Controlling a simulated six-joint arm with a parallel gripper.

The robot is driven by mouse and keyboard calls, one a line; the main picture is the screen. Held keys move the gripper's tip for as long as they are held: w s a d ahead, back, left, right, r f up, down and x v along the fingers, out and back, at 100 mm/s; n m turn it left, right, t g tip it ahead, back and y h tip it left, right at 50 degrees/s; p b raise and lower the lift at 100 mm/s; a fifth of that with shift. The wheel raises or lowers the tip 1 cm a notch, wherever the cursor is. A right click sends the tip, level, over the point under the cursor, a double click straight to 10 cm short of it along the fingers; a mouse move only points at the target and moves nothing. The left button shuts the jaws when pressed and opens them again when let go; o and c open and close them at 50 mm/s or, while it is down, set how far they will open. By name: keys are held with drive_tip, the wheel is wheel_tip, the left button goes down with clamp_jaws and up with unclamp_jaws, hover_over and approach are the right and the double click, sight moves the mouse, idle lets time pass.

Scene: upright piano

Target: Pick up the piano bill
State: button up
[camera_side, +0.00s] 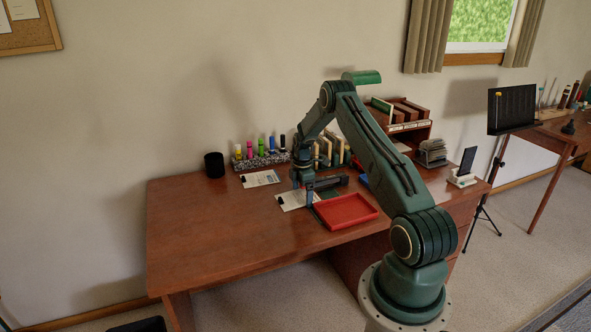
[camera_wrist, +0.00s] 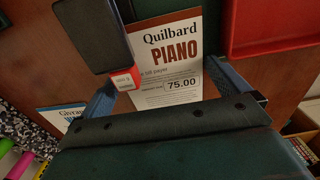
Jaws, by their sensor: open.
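The piano bill (camera_wrist: 165,50), a white sheet headed "Quilbard PIANO" with 75.00 printed on it, lies on the brown desk. In the side view the bill (camera_side: 294,200) is partly hidden by my gripper. A dark block (camera_wrist: 92,32) and a small red-and-white tag (camera_wrist: 125,78) cover its left part in the wrist view. My gripper (camera_wrist: 163,78) is open and empty, its blue fingers on either side of the bill. In the side view my gripper (camera_side: 308,195) is low over the bill; I cannot tell whether it touches.
A red tray (camera_side: 345,211) sits close beside the bill. Another sheet (camera_side: 260,179) lies to the left behind it. A speckled holder with markers (camera_side: 262,159), a black cup (camera_side: 214,165) and a wooden organizer (camera_side: 408,125) stand along the back. The desk's left part is clear.

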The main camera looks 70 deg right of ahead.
idle(0.4)
drive_tip(key=c, duration=0.7)
drive_tip(key=shift+r, duration=0.15)
drive_tip(key=shift+r, duration=0.5)
drive_tip(key=w+a, duration=0.5)
drive_tip(key=shift+w+a, duration=0.3)
wheel_tip(320, 180, up, 14)
drive_tip(key=shift+f, duration=0.15)
